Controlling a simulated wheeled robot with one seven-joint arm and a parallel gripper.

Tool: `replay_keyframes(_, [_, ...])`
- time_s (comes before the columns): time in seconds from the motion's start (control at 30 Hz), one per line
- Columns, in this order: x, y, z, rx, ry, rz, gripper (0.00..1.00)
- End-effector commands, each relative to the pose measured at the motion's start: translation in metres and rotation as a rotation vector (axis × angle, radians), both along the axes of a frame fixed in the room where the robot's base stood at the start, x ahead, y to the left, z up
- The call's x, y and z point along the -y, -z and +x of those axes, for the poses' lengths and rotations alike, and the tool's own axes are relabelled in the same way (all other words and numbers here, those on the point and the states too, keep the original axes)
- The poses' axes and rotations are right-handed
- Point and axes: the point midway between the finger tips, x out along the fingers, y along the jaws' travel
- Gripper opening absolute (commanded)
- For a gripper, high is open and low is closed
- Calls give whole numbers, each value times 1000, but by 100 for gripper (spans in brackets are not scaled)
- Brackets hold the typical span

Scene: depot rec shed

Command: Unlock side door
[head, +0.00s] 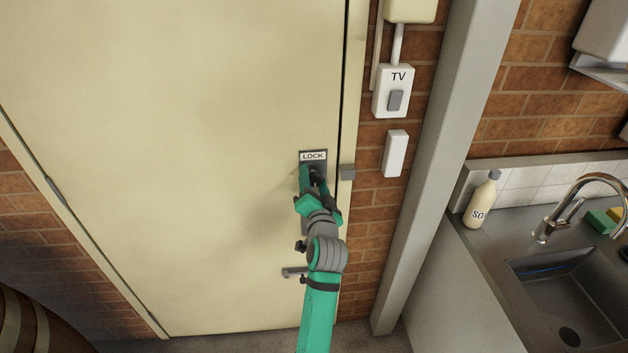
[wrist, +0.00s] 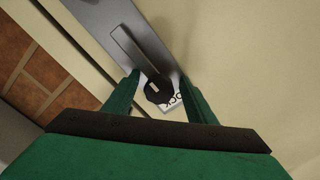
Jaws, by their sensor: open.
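The side door (head: 190,130) is cream and shut in its frame. A grey lock plate with a white LOCK label (head: 313,156) is near its right edge; the label also shows partly in the wrist view (wrist: 174,102). A dark round lock knob (wrist: 158,90) with a light mark sits on the plate in the wrist view. My gripper (head: 314,178) is at the plate, its fingers (wrist: 160,84) open on either side of the knob. I cannot tell whether they touch it. In the head view the gripper hides most of the knob. A lever handle (head: 293,272) is lower on the door.
A TV switch (head: 393,91) and a blank white box (head: 395,153) are on the brick wall right of the door. A grey post (head: 430,160) stands beside a sink (head: 570,290) with a soap bottle (head: 481,200). A barrel (head: 35,325) is at lower left.

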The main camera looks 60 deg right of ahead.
Motion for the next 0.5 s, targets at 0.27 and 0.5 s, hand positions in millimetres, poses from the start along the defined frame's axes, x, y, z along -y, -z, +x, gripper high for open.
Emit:
replay_keyframes(0.27, [-25, 1, -22, -3, 1, -3, 51])
replay_keyframes(0.5, [-59, 1, -48, -4, -1, 0, 51])
